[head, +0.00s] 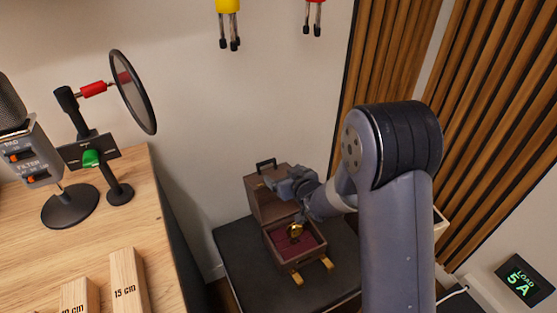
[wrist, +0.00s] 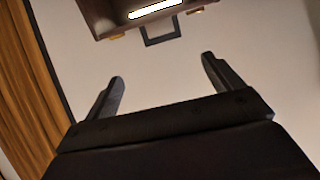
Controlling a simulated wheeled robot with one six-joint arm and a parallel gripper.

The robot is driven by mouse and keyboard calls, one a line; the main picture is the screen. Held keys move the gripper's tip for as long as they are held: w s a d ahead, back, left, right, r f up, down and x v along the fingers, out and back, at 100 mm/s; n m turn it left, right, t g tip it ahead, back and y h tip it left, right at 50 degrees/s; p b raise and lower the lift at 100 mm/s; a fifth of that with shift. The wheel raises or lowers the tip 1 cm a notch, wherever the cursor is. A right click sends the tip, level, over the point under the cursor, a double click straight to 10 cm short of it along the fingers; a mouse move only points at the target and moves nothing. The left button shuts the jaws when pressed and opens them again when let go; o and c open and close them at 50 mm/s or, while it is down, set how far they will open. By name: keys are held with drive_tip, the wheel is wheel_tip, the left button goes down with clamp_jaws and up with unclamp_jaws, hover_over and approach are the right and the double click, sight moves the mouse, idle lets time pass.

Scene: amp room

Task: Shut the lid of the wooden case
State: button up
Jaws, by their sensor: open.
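The wooden case (head: 297,262) stands on a dark surface, open, with a dark red lining inside. Its lid (head: 262,208) stands up at the back, with a black handle (head: 266,164) on its top edge. My gripper (head: 280,184) is open and empty, in front of the upper part of the lid, and hides some of it. In the wrist view, my two spread fingers (wrist: 163,68) have only pale wall between them. The lid (wrist: 110,18) and its black handle (wrist: 162,35) show at the top, beyond the fingertips. I cannot tell whether the gripper touches the lid.
A gold object (head: 296,231) shows in the case. The dark surface (head: 240,262) has bare room left of the case. A wooden desk (head: 120,215) with microphone gear is at left. Slatted wood panels (head: 505,110) stand at right. My arm hides the area right of the case.

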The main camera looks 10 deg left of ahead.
sight(267, 163)
drive_tip(key=x, duration=1.2)
drive_tip(key=shift+s+a+r, duration=0.1)
drive_tip(key=c, duration=1.4)
